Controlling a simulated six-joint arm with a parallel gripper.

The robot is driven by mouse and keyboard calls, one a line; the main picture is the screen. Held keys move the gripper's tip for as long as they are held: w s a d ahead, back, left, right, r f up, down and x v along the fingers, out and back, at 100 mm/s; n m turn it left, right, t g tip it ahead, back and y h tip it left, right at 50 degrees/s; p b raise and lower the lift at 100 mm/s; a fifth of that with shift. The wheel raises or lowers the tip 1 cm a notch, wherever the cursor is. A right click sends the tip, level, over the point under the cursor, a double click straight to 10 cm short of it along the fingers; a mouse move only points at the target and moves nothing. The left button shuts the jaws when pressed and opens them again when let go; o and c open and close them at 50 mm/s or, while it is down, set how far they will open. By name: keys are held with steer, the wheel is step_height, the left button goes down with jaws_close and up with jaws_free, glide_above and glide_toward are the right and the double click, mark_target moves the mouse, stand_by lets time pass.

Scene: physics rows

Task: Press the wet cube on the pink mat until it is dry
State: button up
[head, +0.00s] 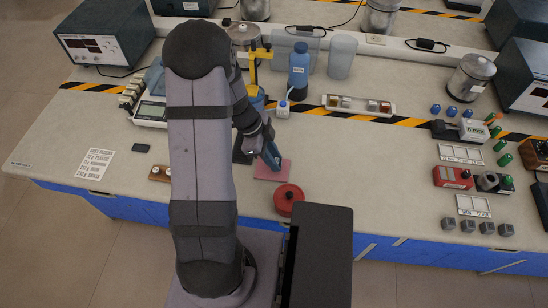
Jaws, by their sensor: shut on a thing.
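The pink mat (267,174) lies flat on the bench, right of my arm and behind the red round container. My gripper (273,160) points down over the back part of the mat, with its blue fingers low and close to the surface. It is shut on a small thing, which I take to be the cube. The fingers hide most of that thing, so I cannot see its wetness or whether it touches the mat.
A red round container (290,199) stands just in front of the mat. A blue bottle (299,70), a small white bottle (283,109) and a tray with small blocks (359,105) stand behind it.

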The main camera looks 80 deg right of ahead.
steer(key=shift+f+b, duration=0.6)
steer(key=shift+b, duration=0.2)
stand_by(0.4)
steer(key=shift+a+f+b, duration=0.2)
steer(key=shift+a+b, duration=0.05)
steer(key=shift+b, duration=0.25)
stand_by(2.1)
steer(key=shift+r, duration=0.15)
steer(key=shift+s+d+r, duration=0.2)
steer(key=shift+s+r, duration=0.15)
steer(key=shift+r, duration=0.35)
steer(key=shift+f+b, duration=0.7)
steer(key=shift+b, duration=0.3)
stand_by(2.3)
